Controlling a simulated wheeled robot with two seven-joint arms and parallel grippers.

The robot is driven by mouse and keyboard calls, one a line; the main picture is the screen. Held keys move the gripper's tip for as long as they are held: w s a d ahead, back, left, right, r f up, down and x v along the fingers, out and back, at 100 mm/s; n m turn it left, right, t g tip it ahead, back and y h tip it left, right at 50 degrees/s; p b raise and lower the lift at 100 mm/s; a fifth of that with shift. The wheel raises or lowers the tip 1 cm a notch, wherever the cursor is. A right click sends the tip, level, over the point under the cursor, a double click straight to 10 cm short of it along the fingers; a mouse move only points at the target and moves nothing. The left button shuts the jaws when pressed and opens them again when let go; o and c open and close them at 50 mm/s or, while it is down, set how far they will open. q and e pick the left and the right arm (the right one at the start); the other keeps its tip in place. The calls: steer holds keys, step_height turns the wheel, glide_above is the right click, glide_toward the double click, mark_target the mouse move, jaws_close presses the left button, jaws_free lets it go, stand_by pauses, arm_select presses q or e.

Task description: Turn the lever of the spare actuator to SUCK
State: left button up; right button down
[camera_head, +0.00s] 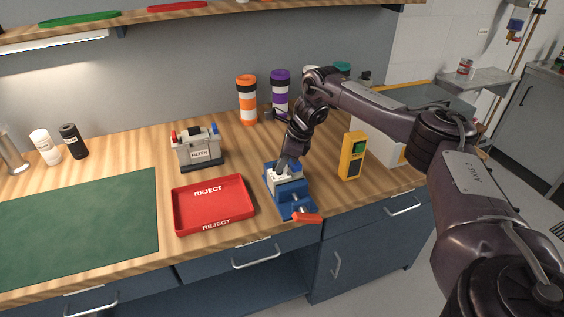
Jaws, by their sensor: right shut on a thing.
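A blue vise (291,202) with a red handle (307,218) stands near the front edge of the counter. A small white body (281,178), which looks like the spare actuator, sits in its jaws. My right gripper (284,168) points down onto the top of this body and is shut on a small part there, apparently the lever. The fingers and the arm hide most of the lever, and its position and any SUCK marking cannot be read. My left gripper is not in view.
A red REJECT tray (213,222) lies just left of the vise, with a grey FILTER unit (198,150) behind it. A yellow device (352,156) stands upright to the right. Orange (247,99) and purple (280,92) banded cylinders stand behind. A green mat (85,225) covers the left.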

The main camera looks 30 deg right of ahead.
steer(key=shift+r, duration=0.1)
steer(key=c, duration=1.4)
jaws_free()
steer(key=shift+c, duration=0.2)
steer(key=b+v, duration=0.1)
steer(key=v, duration=0.6)
steer(key=shift+r, duration=0.35)
steer(key=shift+s+d+f, duration=0.1)
steer(key=shift+d, duration=0.05)
